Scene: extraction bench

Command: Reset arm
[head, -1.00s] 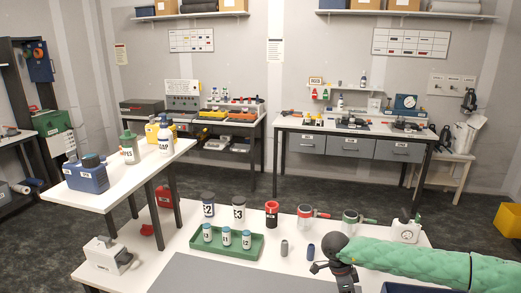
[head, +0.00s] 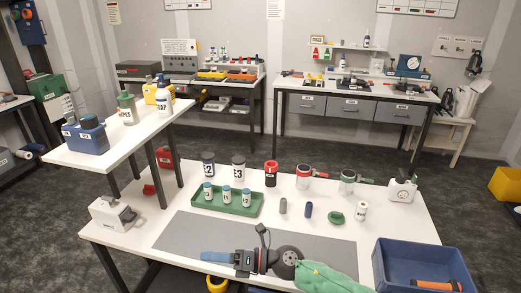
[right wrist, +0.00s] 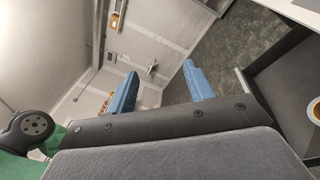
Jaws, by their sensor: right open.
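My right gripper (head: 205,257) reaches in from the lower right of the head view. Its blue fingers point left above the front of the grey mat (head: 185,232). The right wrist view shows its two blue fingers (right wrist: 160,72) spread apart with nothing between them. My green arm sleeve (head: 325,279) shows at the bottom edge. My left gripper is not in view.
Behind the gripper stand a green tray (head: 240,209) with several vials, jars E2 (head: 208,163) and E3 (head: 238,168), and a red-topped jar (head: 271,174). A blue bin (head: 425,252) with an orange-handled tool sits right. A white device (head: 115,213) stands left.

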